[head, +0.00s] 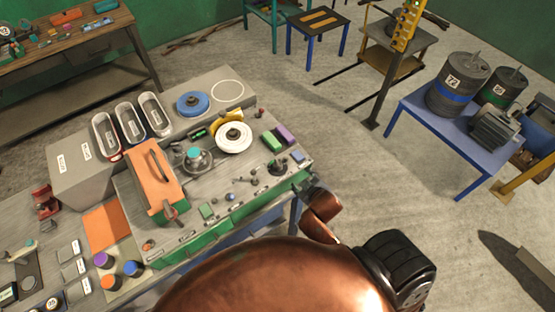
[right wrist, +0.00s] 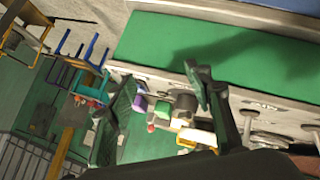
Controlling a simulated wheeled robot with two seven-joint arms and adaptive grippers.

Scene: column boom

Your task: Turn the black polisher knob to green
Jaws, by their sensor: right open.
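A small black knob-like part (head: 277,167) stands near the right end of the workbench top (head: 235,175) in the head view. I cannot make out which way it points, or any green mark beside it. A white round disc (head: 233,138) lies behind it to the left. My right gripper (head: 302,184) is at the bench's right edge, just right of the black part and apart from it; my arm hides some of it. In the right wrist view my right gripper (right wrist: 160,105) is open and empty, its fingers spread with bench items beyond them. My left gripper is not in view.
A green block (head: 271,141) and a purple block (head: 286,134) stand behind the black part. An orange box (head: 152,181) with a handle is further left. A blue table (head: 440,130) with drums stands at the right. The floor between is mostly clear.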

